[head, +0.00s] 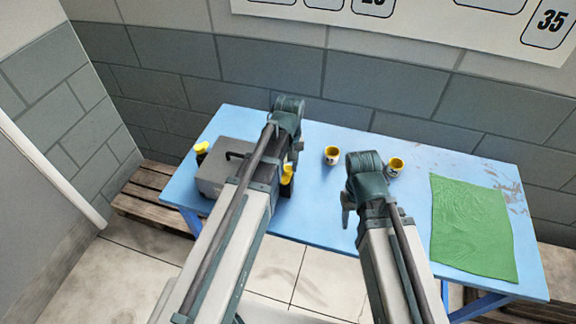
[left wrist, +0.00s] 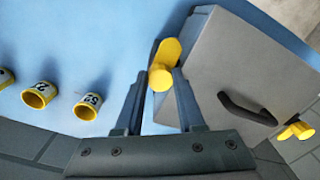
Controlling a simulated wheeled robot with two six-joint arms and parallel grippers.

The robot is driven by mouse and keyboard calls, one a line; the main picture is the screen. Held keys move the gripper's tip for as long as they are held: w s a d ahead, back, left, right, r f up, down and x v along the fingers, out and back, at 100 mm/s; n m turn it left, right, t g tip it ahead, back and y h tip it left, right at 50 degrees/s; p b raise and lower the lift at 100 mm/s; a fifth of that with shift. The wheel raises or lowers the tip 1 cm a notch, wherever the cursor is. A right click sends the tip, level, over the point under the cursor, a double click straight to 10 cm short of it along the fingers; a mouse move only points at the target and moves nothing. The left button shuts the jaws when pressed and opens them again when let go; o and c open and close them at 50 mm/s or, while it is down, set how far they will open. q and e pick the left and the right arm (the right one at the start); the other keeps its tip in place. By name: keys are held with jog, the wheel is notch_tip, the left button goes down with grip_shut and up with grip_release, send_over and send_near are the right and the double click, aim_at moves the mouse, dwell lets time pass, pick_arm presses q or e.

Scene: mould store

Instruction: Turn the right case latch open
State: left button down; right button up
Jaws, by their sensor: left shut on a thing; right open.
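A grey case (head: 216,165) with a dark handle (head: 236,155) sits on the left part of the blue table. Its right latch is yellow (head: 287,174), on the case's right side and partly hidden by my left arm. In the left wrist view the same right latch (left wrist: 163,66) lies between the fingertips of my left gripper (left wrist: 166,72), which is shut on it. The other yellow latch (head: 201,147) is on the case's left side and also shows in the left wrist view (left wrist: 297,131). My right gripper (head: 347,208) is open and empty above the table's front edge, away from the case.
The blue table (head: 318,222) carries yellow-rimmed cups (head: 331,155) right of the case, another cup (head: 396,165) beside my right arm, and a green cloth (head: 470,225) at the right. A brick wall stands behind. A wooden pallet (head: 150,200) lies on the floor at left.

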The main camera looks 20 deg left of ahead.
aim_at(289, 169)
pick_arm(q)
jog(key=c, duration=0.5)
grip_release()
jog(key=shift+r, duration=0.1)
notch_tip(289, 169, up, 14)
jog(key=p, duration=1.3)
jog(key=shift+d+f+p, duration=0.1)
jog(key=shift+f+p, duration=0.1)
jog(key=shift+p, duration=0.2)
jog(key=s+d+f+m+b, duration=0.3)
jog(key=s, duration=0.1)
jog(key=s+d+f+m+b, duration=0.3)
jog(key=s, duration=0.2)
jog(key=s+d+f+m+y+b, duration=0.1)
jog(key=s+d+f+m+b, duration=0.2)
jog(key=s+d, duration=0.1)
jog(key=shift+s+f, duration=0.1)
jog(key=shift+s, duration=0.3)
